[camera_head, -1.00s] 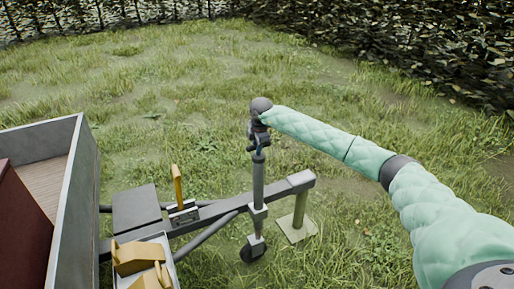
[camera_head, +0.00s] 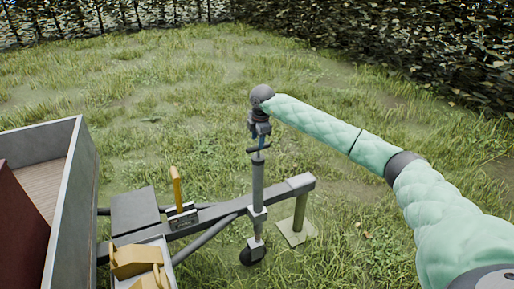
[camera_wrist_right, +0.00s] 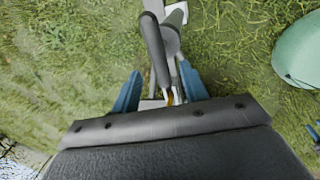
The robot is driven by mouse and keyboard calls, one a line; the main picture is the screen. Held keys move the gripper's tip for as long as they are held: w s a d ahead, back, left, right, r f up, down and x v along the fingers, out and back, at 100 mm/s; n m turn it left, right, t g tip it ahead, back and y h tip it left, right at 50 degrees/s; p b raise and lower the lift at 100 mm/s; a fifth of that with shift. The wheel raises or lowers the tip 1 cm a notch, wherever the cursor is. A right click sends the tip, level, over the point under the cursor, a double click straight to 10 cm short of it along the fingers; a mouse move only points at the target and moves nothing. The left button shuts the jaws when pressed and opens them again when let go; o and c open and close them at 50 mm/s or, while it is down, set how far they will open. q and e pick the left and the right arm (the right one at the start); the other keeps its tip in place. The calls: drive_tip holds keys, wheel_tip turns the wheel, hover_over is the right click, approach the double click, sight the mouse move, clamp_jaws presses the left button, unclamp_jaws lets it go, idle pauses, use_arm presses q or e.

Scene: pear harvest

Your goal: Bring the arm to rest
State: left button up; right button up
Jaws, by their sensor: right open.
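My right arm in its mint-green quilted sleeve comes in from the right in the head view. Its gripper (camera_head: 260,134) points down, just above the crank handle (camera_head: 258,149) on top of the trailer's grey jockey-wheel post (camera_head: 258,182). In the right wrist view the two blue fingers (camera_wrist_right: 160,90) stand apart, with the dark handle (camera_wrist_right: 154,47) showing beyond and between them. The gripper is open and appears empty. Whether a finger touches the handle is hard to tell. My left gripper is not in view.
The grey trailer box (camera_head: 75,190) stands at the left, with its drawbar (camera_head: 225,208) running right. An orange lever (camera_head: 176,185) and a tray with yellow blocks (camera_head: 135,260) are near it. A small post on a plate (camera_head: 299,222) stands below the drawbar. Open grass lies behind; a hedge (camera_head: 420,50) borders it.

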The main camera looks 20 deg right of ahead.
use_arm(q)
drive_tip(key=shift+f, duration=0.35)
use_arm(e)
wheel_tip(320, 180, up, 2)
drive_tip(key=shift+s, duration=0.15)
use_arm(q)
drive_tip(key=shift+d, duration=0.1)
